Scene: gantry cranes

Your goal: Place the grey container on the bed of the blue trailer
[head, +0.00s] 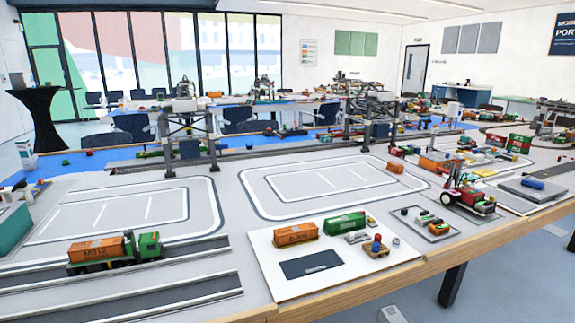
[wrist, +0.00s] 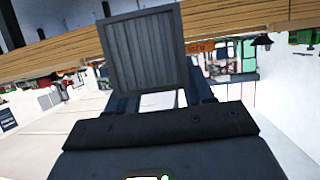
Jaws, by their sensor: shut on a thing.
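In the wrist view the grey container (wrist: 145,50) shows as a dark grey ribbed end face, close to the camera. My gripper (wrist: 158,98) is shut on it, with dark fingers partly hidden behind it. Neither my gripper nor the held container shows in the head view. I cannot make out a blue trailer for certain in either view. A dark blue flat rectangle (head: 311,263) lies on the white board in the head view; I cannot tell whether it is a trailer bed or a marked pad.
The white board (head: 268,278) also bears an orange container (head: 296,234), a green container (head: 344,223) and small items. A green truck (head: 148,244) with an orange load (head: 97,249) stands at left. A red vehicle (head: 467,190) stands at right. Gantry cranes (head: 187,125) stand behind.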

